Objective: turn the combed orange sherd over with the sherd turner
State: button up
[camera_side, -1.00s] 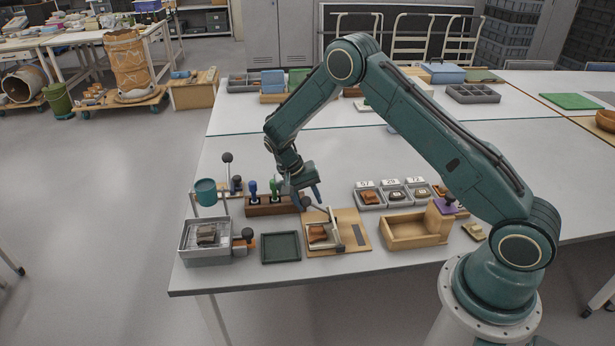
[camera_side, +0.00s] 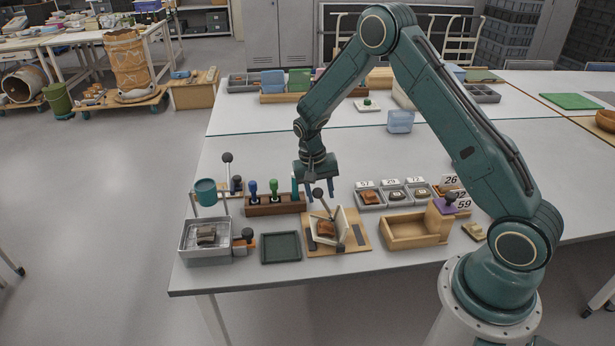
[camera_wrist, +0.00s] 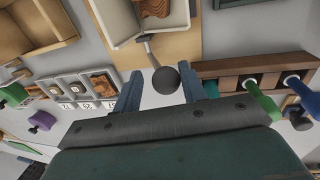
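The sherd turner (camera_side: 357,238) stands on a wooden board, with one pale leaf tilted up beside the orange sherd (camera_side: 325,229). The sherd lies in the turner and shows partly at the top edge of the wrist view (camera_wrist: 155,8); its combing cannot be made out clearly. The turner's lever points up and ends in a dark ball knob (camera_side: 318,192), also seen in the wrist view (camera_wrist: 166,79). My gripper (camera_side: 319,194) points down at the knob. Its fingers are apart, on either side of the knob in the wrist view, with gaps showing.
A wooden rack with stamp-like handled tools (camera_side: 273,206) is left of my gripper. An empty dark green tray (camera_side: 281,247) lies left of the turner. An open wooden box (camera_side: 413,232) and numbered grey trays (camera_side: 395,194) are to the right. A wire-mesh basin (camera_side: 206,240) stands far left.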

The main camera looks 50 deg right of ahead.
jog(key=shift+s+d+r+t+y, duration=0.15)
jog(key=shift+s+d+t+y, duration=0.05)
jog(key=shift+s+d, duration=0.25)
jog(key=shift+s+d+r+t+y, duration=0.15)
jog(key=shift+s+d+t+y, duration=0.05)
jog(key=shift+s+d, duration=0.25)
jog(key=shift+t+y, duration=0.9)
jog(key=shift+s+d+f, duration=0.25)
jog(key=shift+s+d, duration=0.6)
jog(key=shift+s+d+f, duration=0.2)
jog(key=shift+s+d, duration=0.65)
jog(key=shift+s+d+f+t+y, duration=0.6)
jog(key=shift+s+d+f, duration=0.3)
jog(key=shift+s, duration=0.05)
jog(key=shift+s+d+f+t+y, duration=0.25)
jog(key=shift+s+d+f, duration=0.1)
jog(key=shift+f, duration=0.25)
jog(key=shift+s+d+f+t+y, duration=0.25)
jog(key=shift+s+d+f, duration=0.05)
jog(key=shift+f, duration=0.25)
jog(key=shift+v, duration=2.65)
jog(key=shift+r, duration=0.1)
jog(key=shift+w+a+r, duration=0.1)
